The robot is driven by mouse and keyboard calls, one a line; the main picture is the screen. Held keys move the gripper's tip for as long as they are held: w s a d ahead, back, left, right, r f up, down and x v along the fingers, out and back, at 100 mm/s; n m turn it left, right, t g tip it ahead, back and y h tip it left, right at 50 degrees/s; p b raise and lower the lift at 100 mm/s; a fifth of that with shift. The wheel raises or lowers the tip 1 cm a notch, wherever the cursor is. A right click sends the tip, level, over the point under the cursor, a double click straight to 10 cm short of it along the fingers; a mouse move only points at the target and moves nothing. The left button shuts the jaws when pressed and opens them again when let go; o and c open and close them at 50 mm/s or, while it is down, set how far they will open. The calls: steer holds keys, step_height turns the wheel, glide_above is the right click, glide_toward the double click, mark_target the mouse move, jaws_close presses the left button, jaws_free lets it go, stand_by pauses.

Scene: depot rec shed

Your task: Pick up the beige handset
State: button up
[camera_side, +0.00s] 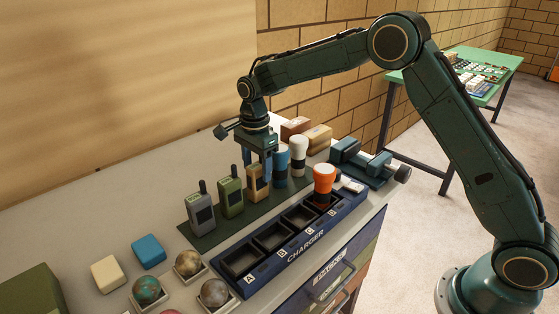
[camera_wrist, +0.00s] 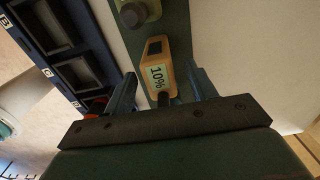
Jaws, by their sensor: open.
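The beige handset (camera_side: 256,186) stands upright on a dark green mat (camera_side: 204,240), last in a row after a grey handset (camera_side: 202,214) and a green handset (camera_side: 231,200). My gripper (camera_side: 259,168) is above and around its upper part in the side view, pointing down. In the wrist view the beige handset (camera_wrist: 158,62) shows a screen reading 10% and lies between the two open fingers of my gripper (camera_wrist: 160,76). Its antenna points toward the gripper's palm. I cannot tell whether either finger touches it.
A blue torch-like item (camera_side: 281,164) stands close beside the gripper, with a white one (camera_side: 299,155) behind. A dark blue charger (camera_side: 252,283) with lettered bays runs along the front; an orange-topped item (camera_side: 324,178) stands in one bay.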

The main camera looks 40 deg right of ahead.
steer(key=shift+f, duration=0.5)
steer(key=c, duration=1.2)
